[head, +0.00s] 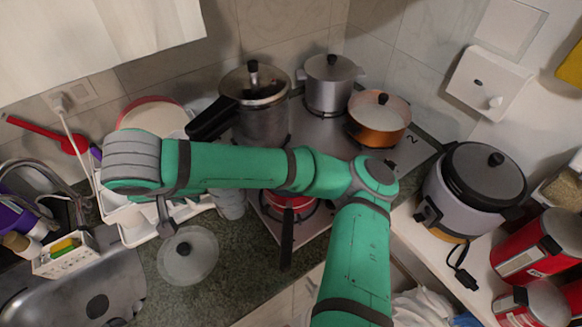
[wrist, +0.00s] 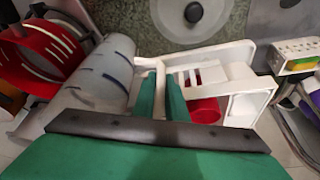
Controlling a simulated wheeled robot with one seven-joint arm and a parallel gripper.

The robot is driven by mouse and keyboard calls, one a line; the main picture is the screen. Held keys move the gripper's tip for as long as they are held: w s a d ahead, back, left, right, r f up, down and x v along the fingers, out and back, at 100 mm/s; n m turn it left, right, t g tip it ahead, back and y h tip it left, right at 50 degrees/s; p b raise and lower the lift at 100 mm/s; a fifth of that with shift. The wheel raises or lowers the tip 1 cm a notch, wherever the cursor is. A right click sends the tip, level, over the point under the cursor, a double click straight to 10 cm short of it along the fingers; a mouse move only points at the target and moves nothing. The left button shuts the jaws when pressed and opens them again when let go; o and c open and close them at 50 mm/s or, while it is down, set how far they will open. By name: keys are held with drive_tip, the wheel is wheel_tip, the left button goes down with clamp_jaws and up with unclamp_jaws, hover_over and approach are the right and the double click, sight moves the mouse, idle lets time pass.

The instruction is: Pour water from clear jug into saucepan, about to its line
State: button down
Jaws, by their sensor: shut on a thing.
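The clear jug (wrist: 100,75) is translucent with dark blue lines and fills the left of the wrist view. My gripper (wrist: 164,98) is shut on its pale handle (wrist: 157,72). In the head view the jug (head: 231,206) shows partly below my forearm, beside the dish rack. I cannot tell its water level. The red saucepan (head: 290,200) is on the stove, largely hidden by my arm, its black handle pointing to the front. A red vessel with white lines, apparently this saucepan (wrist: 45,48), shows beyond the jug in the wrist view. My fingertips are hidden in the head view.
The white dish rack (wrist: 240,95) is right beside my gripper, with a red cup (wrist: 205,110). A glass lid (head: 188,256) lies on the counter near the sink (head: 75,290). A pressure cooker (head: 255,115), grey pot (head: 330,85) and copper pot (head: 378,120) stand behind my arm.

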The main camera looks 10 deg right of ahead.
drive_tip(key=shift+r, duration=2.45)
